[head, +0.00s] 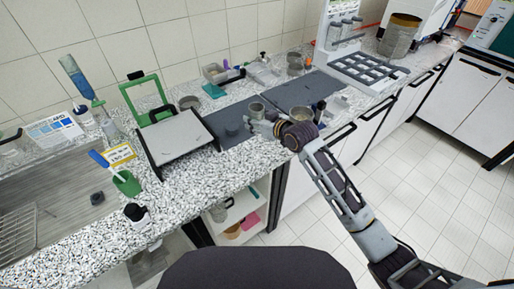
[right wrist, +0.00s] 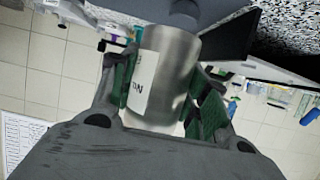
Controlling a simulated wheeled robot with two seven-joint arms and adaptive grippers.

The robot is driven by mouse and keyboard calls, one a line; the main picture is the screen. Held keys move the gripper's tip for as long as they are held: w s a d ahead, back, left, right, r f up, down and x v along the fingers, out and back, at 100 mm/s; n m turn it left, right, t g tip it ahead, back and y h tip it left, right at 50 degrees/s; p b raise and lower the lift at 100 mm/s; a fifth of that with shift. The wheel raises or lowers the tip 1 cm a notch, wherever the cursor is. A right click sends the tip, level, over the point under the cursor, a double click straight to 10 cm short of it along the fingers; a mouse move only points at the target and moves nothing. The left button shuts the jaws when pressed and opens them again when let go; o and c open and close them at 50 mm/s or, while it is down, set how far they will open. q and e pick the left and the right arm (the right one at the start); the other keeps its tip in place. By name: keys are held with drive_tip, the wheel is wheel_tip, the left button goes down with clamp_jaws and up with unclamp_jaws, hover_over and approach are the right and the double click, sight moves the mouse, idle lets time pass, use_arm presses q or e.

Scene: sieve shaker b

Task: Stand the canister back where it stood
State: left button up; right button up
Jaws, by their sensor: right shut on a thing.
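The canister (head: 257,109) is a small brushed-metal cylinder held over the dark mat (head: 232,143) at the middle of the counter. My right gripper (head: 259,121) is shut on it. In the right wrist view the canister (right wrist: 172,62) fills the space between the green-padded fingers, with part of a white label showing on its side. I cannot tell whether its base touches the mat. A dark, low round piece (head: 232,129) lies on the mat just left of the canister. My left gripper is not in view.
A metal bowl (head: 300,114) and dark upright items (head: 319,108) stand right of my gripper. A white rack stand (head: 362,70) is at the back right. Bare mat lies in front of the round piece.

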drive_tip(key=shift+f, duration=3.05)
drive_tip(key=shift+f, duration=1.85)
drive_tip(key=shift+f, duration=0.15)
drive_tip(key=o, duration=1.3)
drive_tip(key=shift+p, duration=0.3)
drive_tip(key=shift+s+d, duration=0.1)
drive_tip(key=shift+b+v, duration=0.3)
drive_tip(key=shift+v, duration=5.6)
